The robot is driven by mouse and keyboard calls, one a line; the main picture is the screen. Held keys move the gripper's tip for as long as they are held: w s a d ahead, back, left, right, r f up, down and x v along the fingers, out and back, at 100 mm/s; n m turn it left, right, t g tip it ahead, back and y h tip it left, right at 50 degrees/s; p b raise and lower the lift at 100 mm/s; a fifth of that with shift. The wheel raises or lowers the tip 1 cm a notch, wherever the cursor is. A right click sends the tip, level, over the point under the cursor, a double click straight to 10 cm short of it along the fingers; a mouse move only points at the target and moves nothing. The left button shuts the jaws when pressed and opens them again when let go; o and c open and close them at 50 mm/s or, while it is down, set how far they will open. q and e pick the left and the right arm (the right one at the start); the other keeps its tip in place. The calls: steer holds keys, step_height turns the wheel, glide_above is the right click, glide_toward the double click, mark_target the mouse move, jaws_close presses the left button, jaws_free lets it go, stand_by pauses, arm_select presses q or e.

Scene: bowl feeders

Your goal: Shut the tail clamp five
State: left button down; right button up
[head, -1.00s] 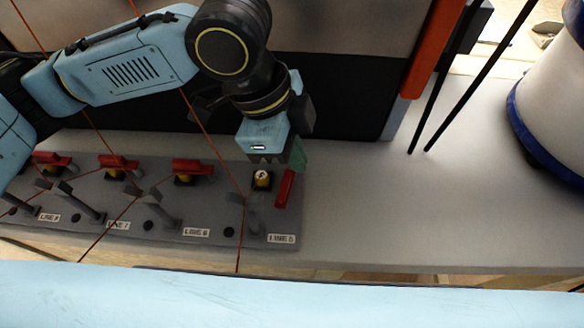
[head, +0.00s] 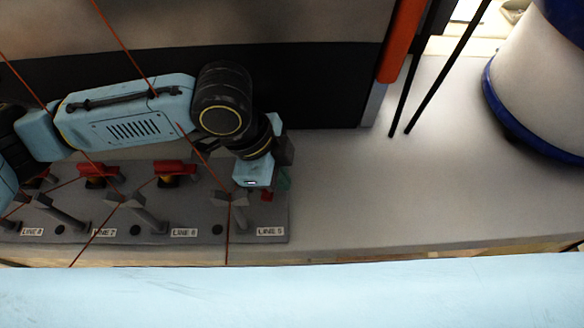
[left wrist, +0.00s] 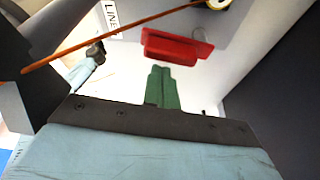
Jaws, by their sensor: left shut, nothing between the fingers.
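The tail clamp at line 5 has a red lever (head: 267,196), mostly hidden behind my left gripper in the head view. In the left wrist view the red lever (left wrist: 178,46) shows whole, just beyond the fingertips. A round, pale-topped yellow post (left wrist: 219,4) is partly cut off at the top edge there, apart from the lever. My left gripper (head: 284,181) has green fingers pressed together with nothing between them. The fingers (left wrist: 163,86) point at the lever; whether they touch it I cannot tell. My right gripper is not in view.
Clamps with red levers at line 6 (head: 175,167) and line 7 (head: 97,170) stand to the left on the grey panel (head: 205,245). Thin orange-red cords cross over it. The table (head: 370,205) is clear to the right, up to a white and blue bowl (head: 530,90).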

arm_select(q)
steer(key=shift+a, duration=0.45)
steer(key=shift+w, duration=0.1)
